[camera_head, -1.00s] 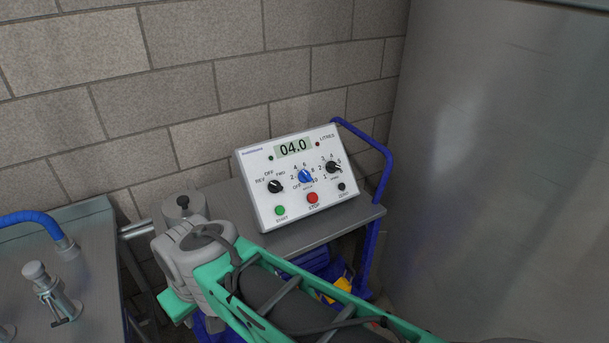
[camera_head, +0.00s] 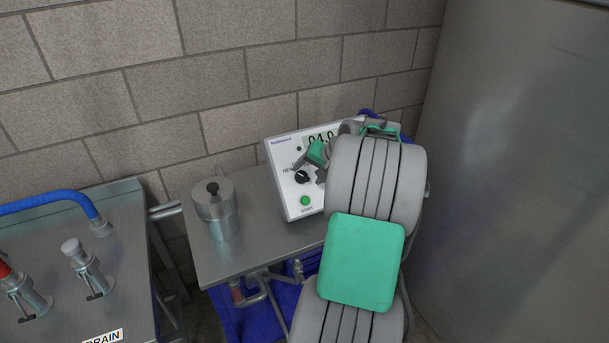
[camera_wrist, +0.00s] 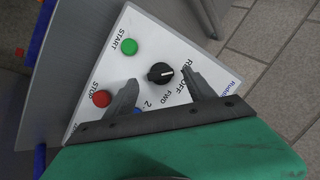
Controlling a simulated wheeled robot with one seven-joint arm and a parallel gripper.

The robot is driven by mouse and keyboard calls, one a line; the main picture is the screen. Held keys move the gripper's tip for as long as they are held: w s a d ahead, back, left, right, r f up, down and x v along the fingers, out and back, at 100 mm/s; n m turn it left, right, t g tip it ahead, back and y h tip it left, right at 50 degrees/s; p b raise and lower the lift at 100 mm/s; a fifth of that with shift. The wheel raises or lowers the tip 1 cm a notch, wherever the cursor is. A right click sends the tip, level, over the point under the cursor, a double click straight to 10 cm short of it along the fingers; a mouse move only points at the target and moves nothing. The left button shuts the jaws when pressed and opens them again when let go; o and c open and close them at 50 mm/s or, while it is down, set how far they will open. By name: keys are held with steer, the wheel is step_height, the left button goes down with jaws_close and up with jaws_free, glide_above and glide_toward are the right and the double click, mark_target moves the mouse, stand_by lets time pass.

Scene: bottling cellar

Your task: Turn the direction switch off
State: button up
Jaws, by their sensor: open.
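The direction switch (camera_head: 302,177) is a black round knob at the left of the white control panel (camera_head: 282,160). It also shows in the wrist view (camera_wrist: 160,73), with REV, OFF and FWD printed beside it. Its white mark points right in the wrist picture, toward the REV and OFF side; I cannot tell exactly which label it meets. My gripper (camera_wrist: 159,78) is open, with one dark finger on each side of the knob. I cannot tell whether they touch it. In the head view my gripper (camera_head: 310,170) and arm cover the panel's right part.
The green START button (camera_wrist: 129,47) and red STOP button (camera_wrist: 102,98) are close to my fingers. A metal pot (camera_head: 215,210) stands on the steel cart (camera_head: 235,250) left of the panel. A large steel tank (camera_head: 510,180) stands on the right.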

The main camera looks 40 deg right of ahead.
mark_target(304, 176)
steer(key=x, duration=0.3)
steer(key=shift+w+f, duration=0.15)
steer(key=shift+w, duration=0.05)
steer(key=shift+c, duration=0.2)
steer(key=c, duration=1.3)
